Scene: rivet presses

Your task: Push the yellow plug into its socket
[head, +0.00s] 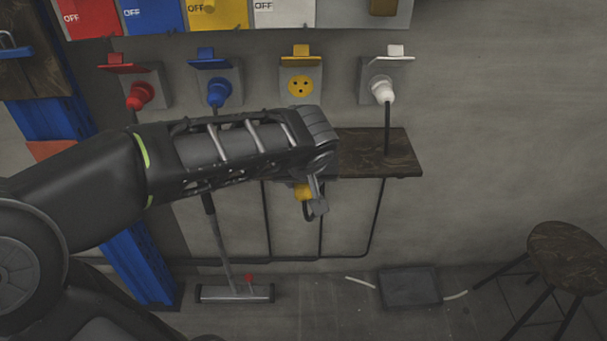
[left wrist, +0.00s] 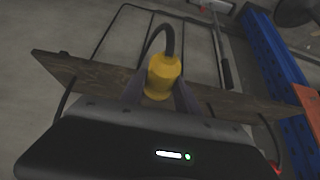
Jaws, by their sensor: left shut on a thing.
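The yellow plug (head: 302,192) shows below my left gripper (head: 316,192) in the head view, partly hidden by it. In the left wrist view the yellow plug (left wrist: 162,76) sits between the two fingers of my left gripper (left wrist: 160,97), which is shut on it. A dark cable curves away from the plug's back. The yellow socket (head: 300,86) is on the wall, with its yellow lid (head: 301,52) raised and its face bare with dark holes. The plug is apart from the socket, below it in the head view. My right gripper is not in view.
Red (head: 139,96), blue (head: 219,92) and white (head: 382,90) plugs sit in the neighbouring sockets. A dark wooden shelf (head: 395,158) is on the wall below them. A stool (head: 567,250) stands at the right. Bare wall lies right of the white socket.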

